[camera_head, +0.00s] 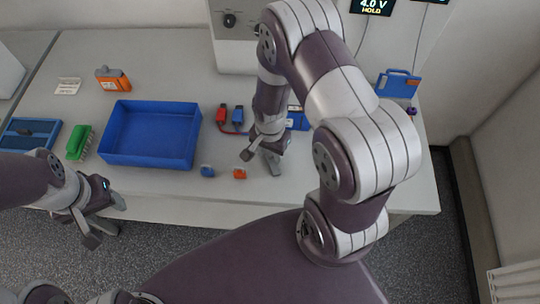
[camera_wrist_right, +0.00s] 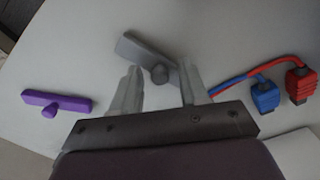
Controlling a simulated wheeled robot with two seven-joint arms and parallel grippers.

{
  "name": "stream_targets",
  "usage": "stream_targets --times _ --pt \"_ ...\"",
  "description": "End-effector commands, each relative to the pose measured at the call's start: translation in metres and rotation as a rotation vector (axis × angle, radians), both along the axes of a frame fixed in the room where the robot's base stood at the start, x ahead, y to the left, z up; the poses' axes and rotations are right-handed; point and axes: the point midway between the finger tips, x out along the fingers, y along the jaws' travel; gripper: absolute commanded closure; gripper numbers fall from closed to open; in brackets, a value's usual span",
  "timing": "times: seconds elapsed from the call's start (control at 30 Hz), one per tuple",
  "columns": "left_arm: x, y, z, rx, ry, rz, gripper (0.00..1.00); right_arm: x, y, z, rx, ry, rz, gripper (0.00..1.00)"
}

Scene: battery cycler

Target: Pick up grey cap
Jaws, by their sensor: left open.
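The grey cap (camera_wrist_right: 145,50) shows in the right wrist view as a flat bar with a round knob, lying on the light table. My right gripper (camera_wrist_right: 160,68) is open. Its fingertips are on either side of the knob in that view, with gaps showing. I cannot tell how high they are above the table. In the head view the right gripper (camera_head: 262,160) is low over the front of the table, and I cannot make out the grey cap from the grey fingers. My left gripper (camera_head: 106,222) is open and empty, in front of the table's front edge.
A blue cap (camera_head: 207,171) and an orange cap (camera_head: 240,173) lie near the front edge. A purple cap (camera_wrist_right: 56,102) lies apart from the grey one. Red (camera_head: 222,113) and blue (camera_head: 238,115) connectors with cables lie close by. A blue bin (camera_head: 150,158) stands further left.

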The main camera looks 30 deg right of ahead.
Motion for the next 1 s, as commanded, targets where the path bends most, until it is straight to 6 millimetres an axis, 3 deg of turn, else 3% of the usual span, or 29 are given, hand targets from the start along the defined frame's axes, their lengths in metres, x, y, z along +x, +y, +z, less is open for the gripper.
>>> stream_targets --times 0.03,0.1,0.13,0.47,0.83,1.0 --pt "0.000 0.000 0.000 0.000 0.000 0.000 0.43 0.000 0.000 0.000 0.000 0.000 0.000 0.73" --pt "0.000 0.000 0.000 0.000 0.000 0.000 0.43 0.000 0.000 0.000 0.000 0.000 0.000 0.96" --pt "0.000 0.000 0.000 0.000 0.000 0.000 0.43 0.000 0.000 0.000 0.000 0.000 0.000 1.00" --pt "0.000 0.000 0.000 0.000 0.000 0.000 0.43 0.001 0.000 0.005 0.000 -0.001 0.000 1.00" --pt "0.000 0.000 -0.005 0.000 0.000 0.000 0.43 0.001 0.000 0.087 -0.001 -0.003 -0.001 1.00" --pt "0.000 0.000 0.024 0.000 0.000 0.000 0.43 -0.004 -0.006 0.121 0.000 0.002 -0.022 1.00"
